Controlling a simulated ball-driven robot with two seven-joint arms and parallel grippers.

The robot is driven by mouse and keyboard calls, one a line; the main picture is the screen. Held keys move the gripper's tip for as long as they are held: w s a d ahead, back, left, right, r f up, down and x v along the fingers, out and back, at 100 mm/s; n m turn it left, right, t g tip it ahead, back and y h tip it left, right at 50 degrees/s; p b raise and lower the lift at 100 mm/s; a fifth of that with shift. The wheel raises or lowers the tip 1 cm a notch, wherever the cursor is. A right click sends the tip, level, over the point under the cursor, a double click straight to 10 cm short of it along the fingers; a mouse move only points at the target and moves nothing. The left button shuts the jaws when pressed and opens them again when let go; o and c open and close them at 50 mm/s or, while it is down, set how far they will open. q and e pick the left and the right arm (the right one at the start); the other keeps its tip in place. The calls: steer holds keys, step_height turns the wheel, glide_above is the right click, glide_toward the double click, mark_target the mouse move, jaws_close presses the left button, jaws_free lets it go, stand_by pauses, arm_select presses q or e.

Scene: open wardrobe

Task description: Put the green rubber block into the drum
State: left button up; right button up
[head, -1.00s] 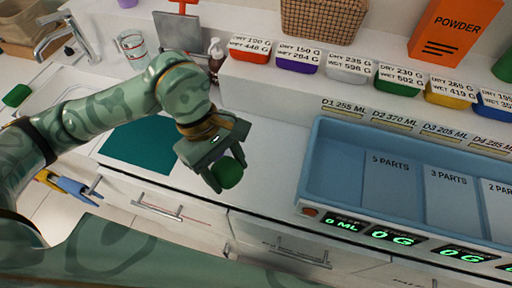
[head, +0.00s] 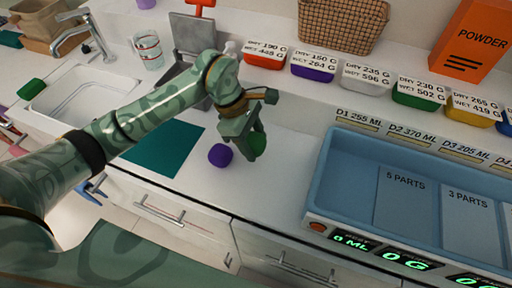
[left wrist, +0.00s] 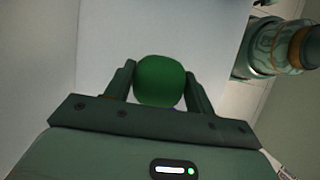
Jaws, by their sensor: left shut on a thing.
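My left gripper (head: 251,134) is shut on a rounded green block (head: 259,144) above the white counter. In the left wrist view the green block (left wrist: 160,80) sits between the two fingers of the left gripper (left wrist: 159,88). In the head view the gripper hides part of the block. A second green piece (head: 31,88) lies by the sink at the far left. I cannot make out a drum in either view. My right gripper is not in view.
A purple block (head: 220,155) lies on the counter beside the held block. A teal mat (head: 155,150) lies to the left. A blue divided tray (head: 350,190) stands to the right. Labelled coloured bins (head: 366,80) line the back, with a wicker basket (head: 342,22) behind.

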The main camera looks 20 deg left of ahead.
mark_target(255, 147)
arm_select(q)
steer(key=shift+w+a+f, duration=0.1)
steer(key=shift+w+f, duration=0.7)
steer(key=shift+f, duration=0.2)
steer(key=shift+w+f+b, duration=0.15)
steer(key=shift+f+b, duration=0.4)
steer(key=shift+f, duration=1.05)
steer(key=shift+f, duration=0.15)
steer(key=o, duration=1.1)
steer(key=shift+c, duration=0.2)
